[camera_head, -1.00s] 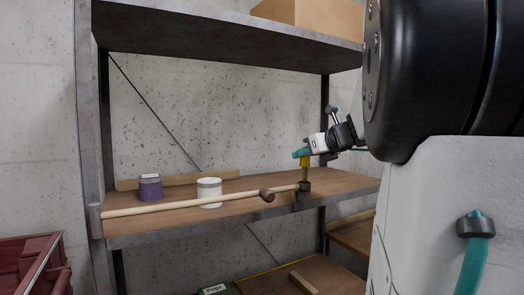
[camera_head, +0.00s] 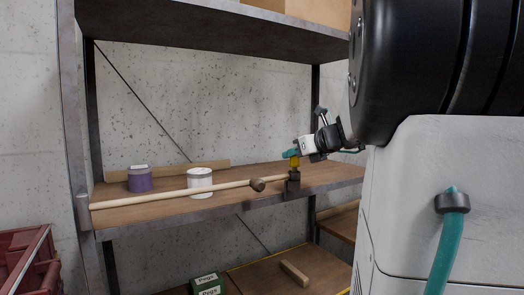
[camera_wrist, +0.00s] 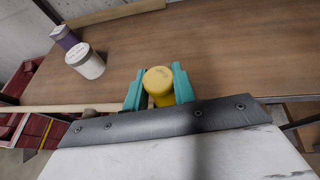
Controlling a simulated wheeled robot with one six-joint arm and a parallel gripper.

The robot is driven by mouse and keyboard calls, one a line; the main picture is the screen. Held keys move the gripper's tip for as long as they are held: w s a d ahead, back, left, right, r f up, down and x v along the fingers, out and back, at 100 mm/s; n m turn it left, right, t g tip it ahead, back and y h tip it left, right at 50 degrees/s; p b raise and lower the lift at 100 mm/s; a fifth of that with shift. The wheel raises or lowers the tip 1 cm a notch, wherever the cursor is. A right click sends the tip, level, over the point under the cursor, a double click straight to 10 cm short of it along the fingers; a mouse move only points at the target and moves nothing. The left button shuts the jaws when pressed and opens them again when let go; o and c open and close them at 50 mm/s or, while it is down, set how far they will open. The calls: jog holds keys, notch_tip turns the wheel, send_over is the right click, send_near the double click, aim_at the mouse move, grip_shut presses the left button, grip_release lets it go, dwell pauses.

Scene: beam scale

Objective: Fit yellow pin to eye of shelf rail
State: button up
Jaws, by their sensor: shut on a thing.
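The yellow pin (camera_head: 295,163) is upright between the teal fingers of my gripper (camera_head: 291,154). In the wrist view its round yellow top (camera_wrist: 158,80) shows between the two fingertips (camera_wrist: 160,88), which are shut on it. The dark eye of the shelf rail (camera_head: 293,184) is at the shelf's front edge, directly below the pin. The pin's lower end meets the top of the eye in the head view and appears to be partly in it; how deep I cannot tell. The eye is hidden in the wrist view.
The shelf board (camera_wrist: 215,50) is clear beyond my gripper.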

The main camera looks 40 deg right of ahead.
jog(key=shift+f, duration=0.65)
jog(key=shift+f, duration=0.25)
jog(key=o, duration=1.1)
jog(key=shift+c, duration=0.2)
jog(key=v, duration=0.7)
jog(key=shift+s+r, duration=0.15)
jog(key=shift+s, duration=0.2)
